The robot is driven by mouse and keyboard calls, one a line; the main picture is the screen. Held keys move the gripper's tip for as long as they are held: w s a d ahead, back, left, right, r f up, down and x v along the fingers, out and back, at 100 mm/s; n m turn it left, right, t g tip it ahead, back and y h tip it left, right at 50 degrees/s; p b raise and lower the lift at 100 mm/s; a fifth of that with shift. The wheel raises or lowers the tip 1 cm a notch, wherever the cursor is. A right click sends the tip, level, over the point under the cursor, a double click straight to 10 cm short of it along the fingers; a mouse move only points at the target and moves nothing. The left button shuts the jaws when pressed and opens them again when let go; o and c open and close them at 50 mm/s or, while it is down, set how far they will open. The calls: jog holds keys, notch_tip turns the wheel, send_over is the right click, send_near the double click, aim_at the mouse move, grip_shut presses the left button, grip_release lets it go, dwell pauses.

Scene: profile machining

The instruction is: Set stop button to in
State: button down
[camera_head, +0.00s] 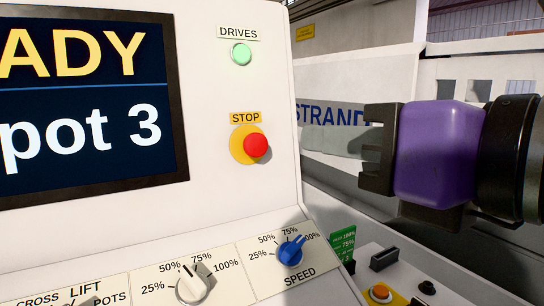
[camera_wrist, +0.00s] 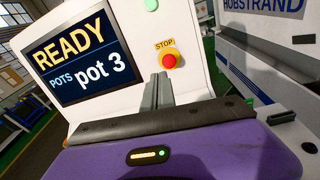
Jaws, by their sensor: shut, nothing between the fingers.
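The stop button (camera_head: 256,145) is a red mushroom head on a round yellow base, under a yellow STOP label on the white panel. It stands out from its base. It also shows in the wrist view (camera_wrist: 169,61), just above my fingertips. My gripper (camera_head: 376,150), purple with dark fingers, is at the right in the head view, apart from the button and in front of the panel. In the wrist view my fingers (camera_wrist: 158,88) are shut together and empty.
A screen (camera_head: 85,95) fills the panel's left. A green DRIVES light (camera_head: 241,53) sits above the button. Below are a blue SPEED knob (camera_head: 291,251), a grey knob (camera_head: 192,285) and a small orange button (camera_head: 380,292). The space between gripper and button looks clear.

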jog(key=shift+w+d+f+n+h, duration=0.2)
jog(key=shift+d+f+n+h, duration=0.2)
jog(key=shift+f+h, duration=0.25)
jog(key=w+p, duration=0.1)
jog(key=p, duration=0.1)
jog(key=w+a+p, duration=0.1)
jog(key=p, duration=0.1)
jog(key=w+p, duration=0.2)
jog(key=shift+a+p, duration=0.3)
jog(key=p, duration=0.3)
jog(key=shift+w+a+f, duration=0.1)
jog(key=shift+w+a, duration=0.05)
jog(key=shift+a, duration=0.05)
jog(key=shift+a+p, duration=0.1)
jog(key=shift+p, duration=0.35)
